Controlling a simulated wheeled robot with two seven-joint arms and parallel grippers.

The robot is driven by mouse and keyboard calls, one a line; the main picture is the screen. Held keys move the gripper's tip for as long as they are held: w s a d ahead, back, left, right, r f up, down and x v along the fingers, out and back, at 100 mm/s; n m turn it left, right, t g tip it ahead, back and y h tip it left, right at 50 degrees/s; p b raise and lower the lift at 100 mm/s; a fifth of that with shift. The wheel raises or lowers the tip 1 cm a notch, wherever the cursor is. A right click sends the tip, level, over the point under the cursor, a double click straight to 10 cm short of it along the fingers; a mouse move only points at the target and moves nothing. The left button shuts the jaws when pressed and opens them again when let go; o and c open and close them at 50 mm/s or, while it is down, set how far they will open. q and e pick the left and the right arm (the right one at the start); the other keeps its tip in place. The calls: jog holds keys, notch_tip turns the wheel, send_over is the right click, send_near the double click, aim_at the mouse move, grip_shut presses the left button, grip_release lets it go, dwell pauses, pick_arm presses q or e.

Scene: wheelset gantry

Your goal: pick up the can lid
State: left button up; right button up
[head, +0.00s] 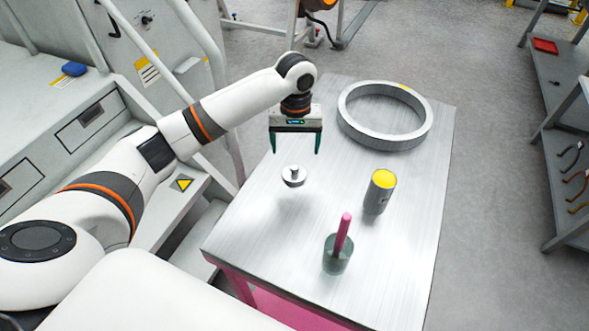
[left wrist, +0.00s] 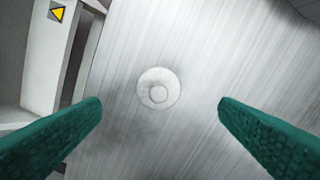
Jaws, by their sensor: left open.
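The can lid (head: 293,175) is a small round metal disc with a knob on top. It lies on the metal table (head: 300,245), left of the table's middle. In the left wrist view the lid (left wrist: 158,89) shows from above, near the picture's centre, between the two green fingers. My left gripper (head: 295,150) is open and empty, its fingers pointing down above the table, and it does not touch the lid. In the left wrist view the left gripper (left wrist: 160,112) has its fingers wide apart. My right gripper is not in view.
A large metal ring (head: 385,114) lies at the table's back. A grey can with a yellow top (head: 380,191) stands right of the lid. A green pot with a pink stick (head: 338,253) stands nearer the front. A shelf with tools (head: 565,150) is at the right.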

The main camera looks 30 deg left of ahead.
aim_at(294, 167)
pick_arm(q)
notch_tip(294, 167, down, 3)
jog(key=shift+f, duration=0.1)
jog(key=shift+s+f+p, duration=0.15)
jog(key=shift+f+p, duration=0.2)
jog(key=shift+f, duration=1)
jog(key=shift+s+f+p, duration=0.1)
jog(key=shift+f+p, duration=0.25)
jog(key=shift+f, duration=1)
jog(key=c, duration=1.1)
